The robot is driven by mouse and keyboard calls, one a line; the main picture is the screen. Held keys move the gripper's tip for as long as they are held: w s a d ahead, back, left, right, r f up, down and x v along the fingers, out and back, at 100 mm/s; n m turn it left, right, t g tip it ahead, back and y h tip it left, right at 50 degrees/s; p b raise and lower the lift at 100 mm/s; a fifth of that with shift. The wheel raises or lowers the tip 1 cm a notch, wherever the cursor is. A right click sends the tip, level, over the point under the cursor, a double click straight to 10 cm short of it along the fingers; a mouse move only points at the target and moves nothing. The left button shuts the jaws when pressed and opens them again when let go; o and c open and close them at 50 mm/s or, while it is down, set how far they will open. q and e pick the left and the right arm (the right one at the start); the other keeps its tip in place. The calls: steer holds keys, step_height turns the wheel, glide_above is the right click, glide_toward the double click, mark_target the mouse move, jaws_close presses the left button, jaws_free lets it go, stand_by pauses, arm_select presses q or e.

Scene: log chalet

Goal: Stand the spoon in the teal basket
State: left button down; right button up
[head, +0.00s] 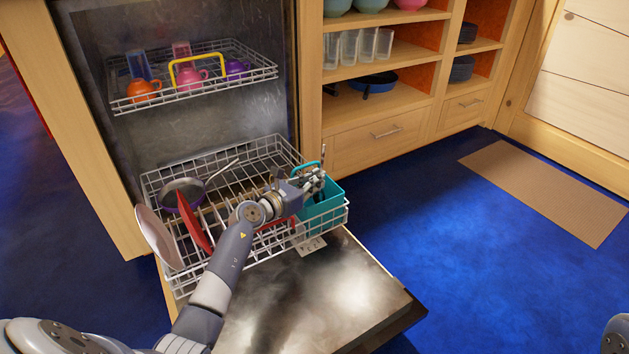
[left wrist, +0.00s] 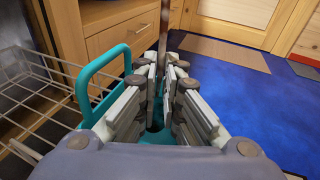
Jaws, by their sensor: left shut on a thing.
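The teal basket (head: 325,203) sits at the right end of the lower dishwasher rack. Its raised handle shows at the left in the left wrist view (left wrist: 100,75). My left gripper (head: 318,180) is over the basket, shut on the spoon (left wrist: 163,32). In the left wrist view the gripper (left wrist: 163,68) has its fingers closed around the thin upright spoon. A short tip of the spoon (head: 323,152) stands above the fingers in the head view. The fingers and basket hide its lower end, so I cannot tell whether it touches the basket's bottom. My right gripper is not in view.
The lower rack (head: 265,150) also holds a pan (head: 183,191), a pale plate (head: 158,238) and a red plate (head: 193,222). The upper rack (head: 205,93) holds several cups. The open dishwasher door (head: 330,300) lies below. The blue floor at the right is clear around a tan mat (head: 545,190).

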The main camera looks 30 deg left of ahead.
arm_select(q)
steer(key=c, duration=1.7)
jaws_free()
steer(key=v, duration=1.2)
steer(key=shift+d, duration=0.1)
